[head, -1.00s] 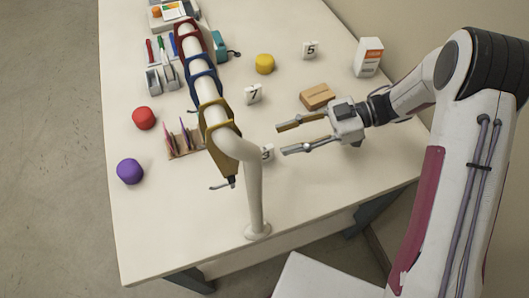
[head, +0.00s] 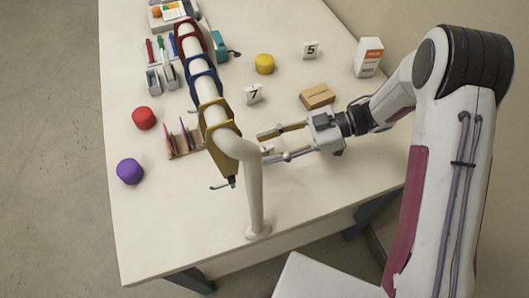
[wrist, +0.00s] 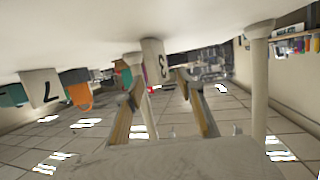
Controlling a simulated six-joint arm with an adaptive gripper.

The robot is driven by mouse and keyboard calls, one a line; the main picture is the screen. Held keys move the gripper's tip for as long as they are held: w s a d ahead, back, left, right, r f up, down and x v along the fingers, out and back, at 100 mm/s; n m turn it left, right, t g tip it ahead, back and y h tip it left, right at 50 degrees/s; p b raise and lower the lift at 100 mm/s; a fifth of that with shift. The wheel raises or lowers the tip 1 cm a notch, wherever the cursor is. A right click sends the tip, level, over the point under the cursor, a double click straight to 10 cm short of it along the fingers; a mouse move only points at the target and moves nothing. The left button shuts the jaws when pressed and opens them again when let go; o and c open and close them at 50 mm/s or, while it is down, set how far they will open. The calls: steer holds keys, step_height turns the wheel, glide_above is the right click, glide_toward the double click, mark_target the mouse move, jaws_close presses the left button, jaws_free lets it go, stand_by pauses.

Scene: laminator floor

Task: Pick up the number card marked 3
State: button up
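The white number card marked 3 (wrist: 154,62) stands on the table and shows upside down in the wrist view, ahead of my fingertips and in line with the gap between them. In the head view only a small pale part of it (head: 267,149) shows, by the fingers and just right of the rail's post. My gripper (head: 266,147) is low over the table, open, with its fingers pointing left on either side of the card. The open fingers also show in the wrist view (wrist: 160,86). I cannot tell if they touch the card.
A curved rail (head: 205,88) with coloured hangers and a white post (head: 254,195) stands close left of my fingertips. Card 7 (head: 254,93), card 5 (head: 310,50), a cardboard box (head: 317,96) and a yellow cylinder (head: 264,64) stand behind. The front right tabletop is clear.

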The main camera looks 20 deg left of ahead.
mark_target(270, 147)
stand_by(0.5)
jaws_close()
steer(key=shift+r, duration=0.1)
step_height(270, 147, up, 10)
stand_by(0.9)
stand_by(0.4)
